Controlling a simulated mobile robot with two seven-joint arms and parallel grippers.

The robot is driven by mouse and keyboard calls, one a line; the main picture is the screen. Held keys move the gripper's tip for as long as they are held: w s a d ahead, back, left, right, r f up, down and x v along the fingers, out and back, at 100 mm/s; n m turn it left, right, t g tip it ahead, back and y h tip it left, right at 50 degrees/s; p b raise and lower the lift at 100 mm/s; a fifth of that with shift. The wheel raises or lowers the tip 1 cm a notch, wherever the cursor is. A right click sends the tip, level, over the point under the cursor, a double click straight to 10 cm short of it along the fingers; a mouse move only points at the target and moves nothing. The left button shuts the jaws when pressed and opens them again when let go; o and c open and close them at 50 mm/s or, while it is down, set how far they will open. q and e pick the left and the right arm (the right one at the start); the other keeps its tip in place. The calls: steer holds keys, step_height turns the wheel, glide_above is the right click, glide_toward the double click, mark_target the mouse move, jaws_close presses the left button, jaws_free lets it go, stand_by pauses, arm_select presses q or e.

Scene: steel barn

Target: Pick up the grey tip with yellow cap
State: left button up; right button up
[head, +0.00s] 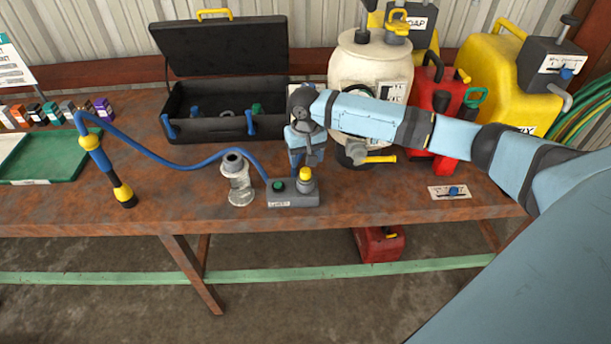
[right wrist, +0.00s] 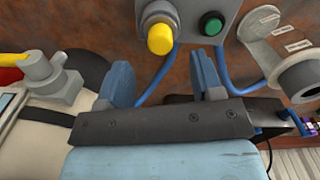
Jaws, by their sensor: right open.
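The grey tip with yellow cap (head: 305,182) stands upright on the right side of a small grey box (head: 292,200) near the table's front edge. A green button (head: 278,186) is to its left on the same box. My right gripper (head: 307,158) is above and just behind the tip, open and empty. In the right wrist view the yellow cap (right wrist: 160,38) shows just beyond the gap between the open fingers (right wrist: 158,64), apart from both. The cap hides part of the grey tip there. My left gripper is in neither view.
A grey-topped clear jar (head: 238,182) stands left of the box. A blue cable links the box to a blue-yellow wand (head: 106,170). An open black case (head: 205,125), a cream tank (head: 368,75) and a red can (head: 440,115) stand behind.

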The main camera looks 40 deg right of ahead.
step_height(320, 180, down, 4)
steer(key=shift+f+p, duration=0.15)
steer(key=shift+p, duration=0.4)
steer(key=shift+f, duration=0.55)
jaws_close()
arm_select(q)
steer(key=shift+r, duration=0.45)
arm_select(e)
steer(key=shift+r, duration=0.1)
step_height(320, 180, up, 19)
steer(key=b, duration=0.2)
arm_select(q)
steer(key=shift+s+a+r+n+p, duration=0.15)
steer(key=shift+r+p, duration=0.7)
steer(key=shift+p, duration=0.9)
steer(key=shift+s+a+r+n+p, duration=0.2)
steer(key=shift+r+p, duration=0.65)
steer(key=shift+p, duration=0.85)
arm_select(e)
step_height(320, 180, up, 6)
glide_above(306, 170)
